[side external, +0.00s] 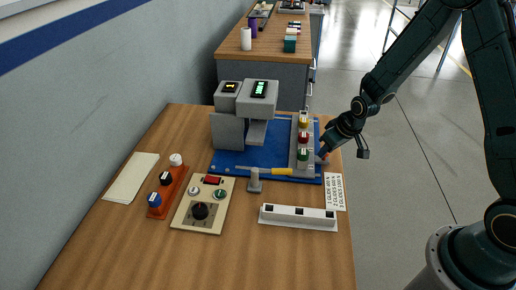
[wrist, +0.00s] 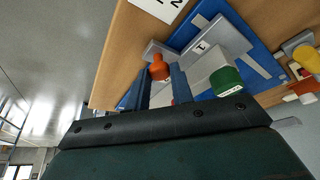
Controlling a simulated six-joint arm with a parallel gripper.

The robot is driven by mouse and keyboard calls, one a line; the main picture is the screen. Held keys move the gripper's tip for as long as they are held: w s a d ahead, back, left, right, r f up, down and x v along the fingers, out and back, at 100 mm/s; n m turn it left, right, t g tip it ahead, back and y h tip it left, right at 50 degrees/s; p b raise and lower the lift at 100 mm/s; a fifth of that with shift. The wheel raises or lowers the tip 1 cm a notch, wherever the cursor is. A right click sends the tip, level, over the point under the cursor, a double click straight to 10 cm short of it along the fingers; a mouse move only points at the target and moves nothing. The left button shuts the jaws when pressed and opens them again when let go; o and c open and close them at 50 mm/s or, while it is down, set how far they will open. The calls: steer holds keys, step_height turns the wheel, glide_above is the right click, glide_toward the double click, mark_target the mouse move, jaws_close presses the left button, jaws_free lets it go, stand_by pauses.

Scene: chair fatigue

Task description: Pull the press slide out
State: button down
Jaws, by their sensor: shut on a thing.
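The grey press (side external: 242,112) stands on a blue base plate (side external: 228,160), with two small lit displays on top. An orange knob (wrist: 158,68) on a grey piece at the plate's right edge appears to be the slide's handle. My gripper (side external: 324,153) is at that edge, low and coming from the right. In the wrist view, my gripper (wrist: 161,78) has its two blue fingers either side of the knob, shut on it. My gripper hides much of the knob in the side view. How far the slide sits out is unclear.
A grey rack (side external: 293,160) with yellow, red and green-topped pieces stands close left of my gripper. A yellow-handled hammer (side external: 280,171), white slotted block (side external: 298,216), control box (side external: 202,204) and label sheet (side external: 335,191) lie nearer.

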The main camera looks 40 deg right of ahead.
steer(key=shift+s+d, duration=0.25)
steer(key=shift+d, duration=0.1)
steer(key=c, duration=1.2)
jaws_free()
steer(key=shift+s, duration=0.1)
steer(key=shift+c, duration=0.2)
steer(key=shift+a, duration=0.1)
steer(key=shift+s+r, duration=0.1)
steer(key=shift+r, duration=0.55)
steer(key=v, duration=1.2)
steer(key=shift+s, duration=0.2)
